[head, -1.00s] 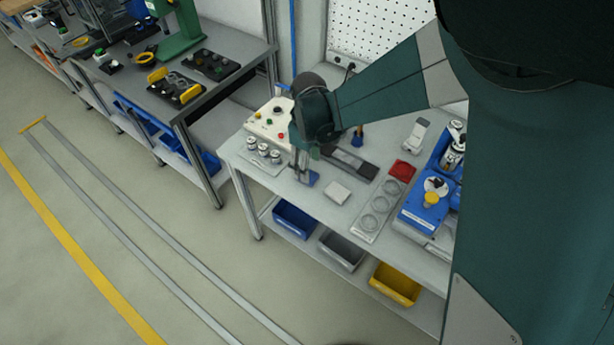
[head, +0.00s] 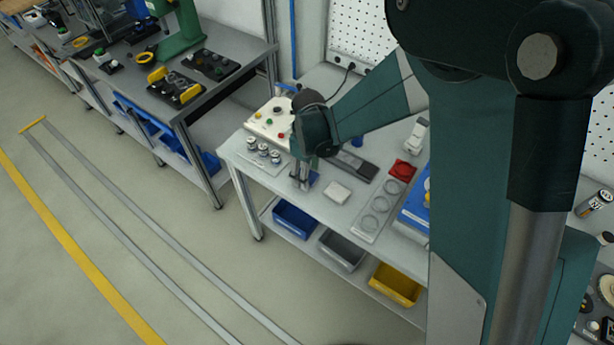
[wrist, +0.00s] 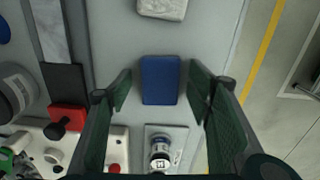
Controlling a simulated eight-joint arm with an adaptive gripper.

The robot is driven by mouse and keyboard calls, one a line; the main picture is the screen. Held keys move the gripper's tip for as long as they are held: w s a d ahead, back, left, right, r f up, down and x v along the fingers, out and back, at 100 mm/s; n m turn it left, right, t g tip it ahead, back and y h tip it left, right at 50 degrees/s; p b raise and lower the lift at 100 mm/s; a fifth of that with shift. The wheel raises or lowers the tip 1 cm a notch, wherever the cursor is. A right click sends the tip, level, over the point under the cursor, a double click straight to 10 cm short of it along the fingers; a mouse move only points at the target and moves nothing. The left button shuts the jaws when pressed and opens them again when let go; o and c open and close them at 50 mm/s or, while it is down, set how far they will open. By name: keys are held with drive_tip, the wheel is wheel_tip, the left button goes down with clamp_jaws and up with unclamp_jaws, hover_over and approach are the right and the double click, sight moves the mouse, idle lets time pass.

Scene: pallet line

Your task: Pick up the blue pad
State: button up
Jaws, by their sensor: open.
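The blue pad (wrist: 160,80) is a small flat rectangle lying on the grey bench top. In the wrist view it sits between the two green fingers of my gripper (wrist: 160,92), with a gap on each side. In the head view my gripper (head: 301,181) points down at the pad (head: 314,177), which is partly hidden behind the fingers. My gripper is open and holds nothing. I cannot tell its exact height over the pad.
A white pad (head: 337,192) lies beside the blue pad. Small cylinders on a plate (head: 263,151) and a white button box (head: 268,121) stand to the left. A tray with round recesses (head: 376,211) and a red item (head: 403,170) are to the right.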

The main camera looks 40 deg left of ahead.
idle(0.4)
drive_tip(key=c, duration=0.9)
drive_tip(key=shift+o, duration=0.2)
drive_tip(key=shift+r, duration=0.15)
wheel_tip(320, 180, up, 10)
drive_tip(key=shift+p, duration=0.3)
